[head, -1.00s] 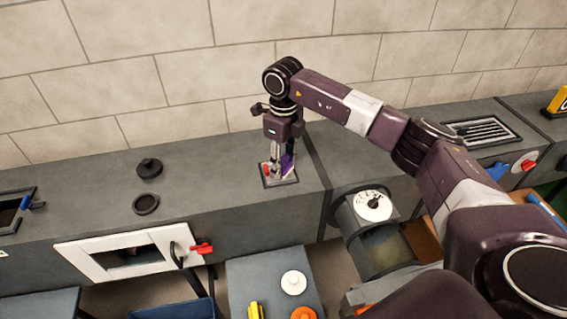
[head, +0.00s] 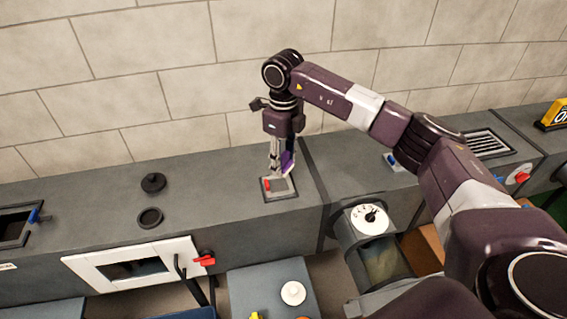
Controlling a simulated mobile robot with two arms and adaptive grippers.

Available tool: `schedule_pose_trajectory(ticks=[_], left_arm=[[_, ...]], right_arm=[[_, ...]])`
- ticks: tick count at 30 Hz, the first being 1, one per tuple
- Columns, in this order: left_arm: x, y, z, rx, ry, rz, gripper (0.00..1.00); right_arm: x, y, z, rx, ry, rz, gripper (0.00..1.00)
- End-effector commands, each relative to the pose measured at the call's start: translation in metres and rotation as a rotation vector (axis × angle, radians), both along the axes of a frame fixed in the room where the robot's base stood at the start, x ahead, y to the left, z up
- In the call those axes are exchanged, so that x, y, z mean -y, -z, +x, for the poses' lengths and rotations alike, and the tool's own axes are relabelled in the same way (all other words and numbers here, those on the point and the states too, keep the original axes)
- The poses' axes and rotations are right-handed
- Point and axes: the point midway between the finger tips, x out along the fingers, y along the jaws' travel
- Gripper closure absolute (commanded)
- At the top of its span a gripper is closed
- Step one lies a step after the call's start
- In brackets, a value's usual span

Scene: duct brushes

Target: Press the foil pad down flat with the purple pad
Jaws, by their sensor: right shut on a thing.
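The purple pad (head: 288,163) is in my right gripper (head: 280,161), which is shut on it, pointing down. The pad is small, tilted and partly covered by the fingers. Below it, a square dark-framed plate with a light grey, foil-like pad (head: 281,187) lies on top of the grey duct. The purple pad appears a little above the far side of this plate; I cannot tell whether it touches. Whether the foil pad is flat is too small to tell. My left gripper is not in view.
A red piece (head: 267,184) sits at the plate's left side. A black cap (head: 153,182) and a round black-rimmed opening (head: 149,218) are farther left on the duct (head: 215,190). A white dial (head: 370,219) is on the right. The stone wall stands close behind.

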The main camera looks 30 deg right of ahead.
Motion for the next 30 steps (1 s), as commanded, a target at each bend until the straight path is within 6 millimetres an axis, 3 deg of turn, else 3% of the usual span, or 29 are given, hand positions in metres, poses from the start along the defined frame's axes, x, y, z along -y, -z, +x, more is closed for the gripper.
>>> schedule_pose_trajectory(ticks=[14,30], left_arm=[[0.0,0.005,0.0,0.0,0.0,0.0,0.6],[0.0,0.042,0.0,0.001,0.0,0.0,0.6]], right_arm=[[0.0,0.006,0.001,-0.001,0.0,0.0,0.8],[0.002,0.054,0.011,-0.002,0.0,0.001,0.8]])
